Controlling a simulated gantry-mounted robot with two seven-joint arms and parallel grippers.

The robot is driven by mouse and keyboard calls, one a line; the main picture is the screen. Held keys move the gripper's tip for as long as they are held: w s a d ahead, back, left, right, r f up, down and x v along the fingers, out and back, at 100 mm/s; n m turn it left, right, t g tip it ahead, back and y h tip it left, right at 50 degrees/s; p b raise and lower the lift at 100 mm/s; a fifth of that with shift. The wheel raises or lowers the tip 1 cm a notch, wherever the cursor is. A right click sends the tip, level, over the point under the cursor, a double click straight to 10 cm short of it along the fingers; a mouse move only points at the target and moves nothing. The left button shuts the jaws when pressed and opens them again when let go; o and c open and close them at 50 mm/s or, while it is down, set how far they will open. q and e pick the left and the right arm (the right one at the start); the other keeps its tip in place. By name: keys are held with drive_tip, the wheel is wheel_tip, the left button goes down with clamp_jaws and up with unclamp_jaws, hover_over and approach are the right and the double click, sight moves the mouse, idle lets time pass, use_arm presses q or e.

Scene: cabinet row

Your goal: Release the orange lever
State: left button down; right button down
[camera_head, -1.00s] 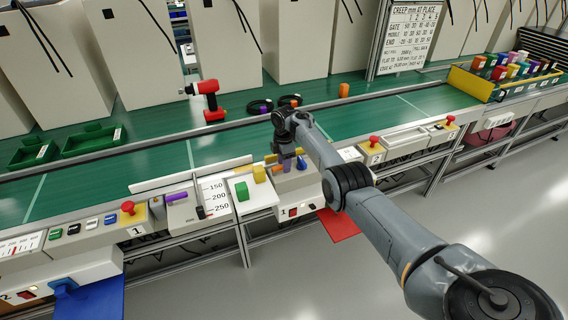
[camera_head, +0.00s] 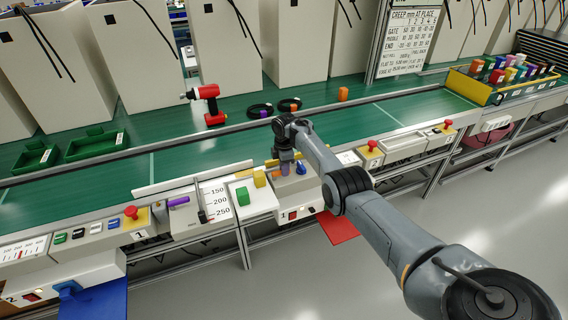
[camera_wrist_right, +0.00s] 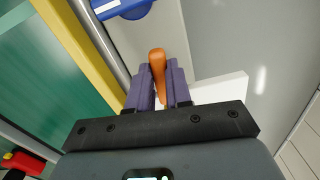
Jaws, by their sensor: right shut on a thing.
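The orange lever (camera_wrist_right: 157,62) shows in the right wrist view as a rounded upright handle. Its lower part sits between the two purple fingers of my right gripper (camera_wrist_right: 158,88), which are shut on it. In the head view my right gripper (camera_head: 286,169) is down at the control panel on the front of the conveyor, and the arm and fingers mostly hide the lever there. My left gripper is in neither view.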

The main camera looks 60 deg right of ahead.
drive_tip(key=m+p, duration=0.1)
drive_tip(key=p, duration=0.1)
drive_tip(key=a+m+p, duration=0.1)
drive_tip(key=m+p, duration=0.1)
drive_tip(key=p, duration=0.1)
drive_tip(key=s+m+p, duration=0.1)
drive_tip(key=m+p, duration=0.1)
drive_tip(key=shift+a+r, duration=0.3)
drive_tip(key=shift+a+m+p, duration=0.3)
drive_tip(key=shift+m+p, duration=0.65)
drive_tip(key=shift+m, duration=0.05)
drive_tip(key=m+p, duration=0.1)
drive_tip(key=a+m+p, duration=0.1)
drive_tip(key=m, duration=0.1)
drive_tip(key=shift+s+a+f+m, duration=0.1)
drive_tip(key=shift+a+f+m, duration=0.05)
drive_tip(key=shift+m, duration=0.15)
drive_tip(key=m, duration=0.1)
drive_tip(key=a+m+p, duration=0.1)
drive_tip(key=shift+f+m, duration=0.1)
drive_tip(key=shift+m, duration=0.3)
drive_tip(key=shift+w+a+m, duration=0.1)
drive_tip(key=shift+w+m, duration=0.1)
drive_tip(key=shift+m, duration=0.4)
drive_tip(key=c, duration=1)
unclamp_jaws()
drive_tip(key=shift+c, duration=0.2)
